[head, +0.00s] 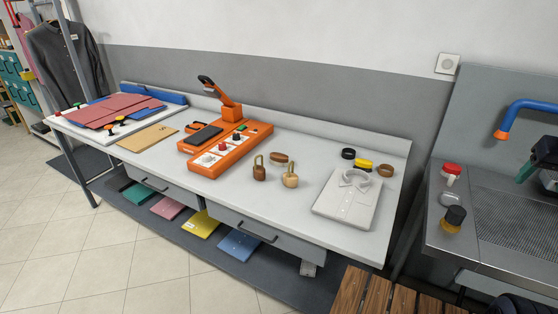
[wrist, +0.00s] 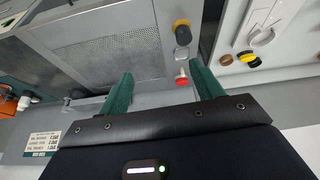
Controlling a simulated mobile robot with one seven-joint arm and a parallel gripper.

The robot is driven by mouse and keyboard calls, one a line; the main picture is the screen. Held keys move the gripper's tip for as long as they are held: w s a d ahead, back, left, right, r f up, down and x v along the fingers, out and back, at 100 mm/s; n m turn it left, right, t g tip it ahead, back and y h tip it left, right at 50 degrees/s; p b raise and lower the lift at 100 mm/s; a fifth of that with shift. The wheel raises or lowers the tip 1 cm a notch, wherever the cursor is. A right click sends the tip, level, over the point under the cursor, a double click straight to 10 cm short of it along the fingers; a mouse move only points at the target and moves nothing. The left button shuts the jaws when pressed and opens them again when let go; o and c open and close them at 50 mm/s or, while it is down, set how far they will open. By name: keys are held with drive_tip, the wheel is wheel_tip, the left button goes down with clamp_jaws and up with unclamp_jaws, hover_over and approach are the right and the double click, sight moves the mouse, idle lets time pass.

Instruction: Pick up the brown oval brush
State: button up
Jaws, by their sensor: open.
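Two brown oval pieces that could be the brush lie on the grey-white table (head: 235,215) in the head view. One brown oval piece (head: 278,157) lies behind two wooden handled tools. The other brown oval piece (head: 385,170) lies at the table's right end beside a yellow-and-black brush (head: 363,165) and a black one (head: 348,153). In the wrist view a small brown piece (wrist: 226,59) shows beside the yellow one (wrist: 246,56). My gripper (wrist: 162,73) has green fingers spread apart with nothing between them. It hangs over the steel sink unit, right of the table and away from both pieces.
Wooden handled tools (head: 259,170) (head: 290,175) and an orange press (head: 225,148) stand further left. A slatted bench (head: 375,295) stands in front.

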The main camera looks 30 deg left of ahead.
drive_tip(key=w+a+r+n+g+y, duration=0.15)
drive_tip(key=w+a+n, duration=0.25)
drive_tip(key=w+a, duration=0.75)
drive_tip(key=w+a+r+n+t, duration=0.15)
drive_tip(key=w+a+n, duration=0.25)
drive_tip(key=w+a, duration=0.7)
drive_tip(key=n+g+y, duration=0.3)
drive_tip(key=n+g, duration=0.2)
drive_tip(key=n, duration=0.5)
hover_over(280, 154)
drive_tip(key=d, duration=0.4)
wheel_tip(280, 154, down, 26)
drive_tip(key=shift+a+r, duration=0.1)
drive_tip(key=shift+a, duration=0.05)
drive_tip(key=shift+a+f, duration=0.3)
drive_tip(key=shift+f, duration=0.15)
drive_tip(key=x, duration=1)
drive_tip(key=shift+s+d+f, duration=0.1)
drive_tip(key=shift+d, duration=0.05)
drive_tip(key=shift+c, duration=0.3)
